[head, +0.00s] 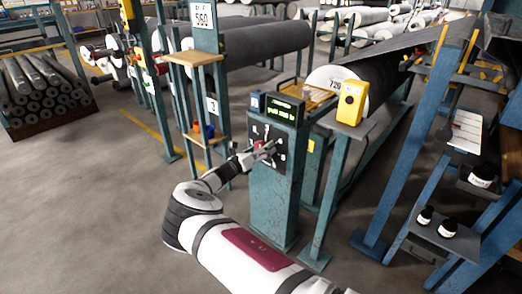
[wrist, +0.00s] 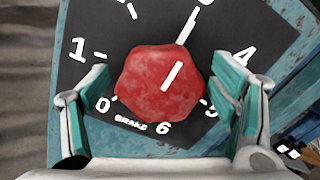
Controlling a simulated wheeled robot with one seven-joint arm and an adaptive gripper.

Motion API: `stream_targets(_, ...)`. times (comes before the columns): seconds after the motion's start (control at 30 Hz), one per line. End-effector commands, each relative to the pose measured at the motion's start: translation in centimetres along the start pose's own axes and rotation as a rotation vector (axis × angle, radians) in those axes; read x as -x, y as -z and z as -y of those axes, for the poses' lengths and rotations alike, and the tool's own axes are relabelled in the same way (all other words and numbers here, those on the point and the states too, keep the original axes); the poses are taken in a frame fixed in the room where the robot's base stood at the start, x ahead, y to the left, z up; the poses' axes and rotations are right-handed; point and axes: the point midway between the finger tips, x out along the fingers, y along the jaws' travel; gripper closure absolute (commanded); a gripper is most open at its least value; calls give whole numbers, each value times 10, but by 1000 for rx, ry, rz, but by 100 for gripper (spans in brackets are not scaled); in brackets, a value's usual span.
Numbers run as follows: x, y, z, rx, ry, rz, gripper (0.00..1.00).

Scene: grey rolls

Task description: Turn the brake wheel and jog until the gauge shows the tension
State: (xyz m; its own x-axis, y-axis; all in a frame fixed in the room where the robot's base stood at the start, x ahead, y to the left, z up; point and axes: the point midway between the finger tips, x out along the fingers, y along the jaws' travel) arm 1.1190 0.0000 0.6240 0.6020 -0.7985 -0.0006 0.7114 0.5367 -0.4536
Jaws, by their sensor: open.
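The red brake wheel (wrist: 150,88) is a lobed knob on a black dial plate (wrist: 105,65) marked BRAKE in the wrist view. Its white line points up and right, towards a long white tick near a numeral cut off at the top edge. My gripper (wrist: 162,76) is open, with one teal-padded finger on each side of the wheel and gaps visible. In the head view my gripper (head: 268,149) is at the front of the teal post (head: 272,205), partly covering the wheel (head: 258,146). The gauge display (head: 281,112) above shows green text starting "pull"; its number is hard to read.
A yellow box (head: 351,102) stands on a stand right of the post. A large grey roll (head: 375,70) lies behind it. A rack with small shelves (head: 195,59) stands left of the post. Stacked rolls (head: 40,85) lie far left. Floor at left is clear.

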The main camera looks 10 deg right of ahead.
Motion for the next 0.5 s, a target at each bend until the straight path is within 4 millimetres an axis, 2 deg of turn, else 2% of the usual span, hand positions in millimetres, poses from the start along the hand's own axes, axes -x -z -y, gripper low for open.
stream_targets(0.17, 0, 0, 0, 0, 0, 0, 21)
stream_targets(0.4, 0, 0, 0, 0, 1, 0, 70)
stream_targets(0.5, 0, 0, 0, 0, 1, 0, 70)
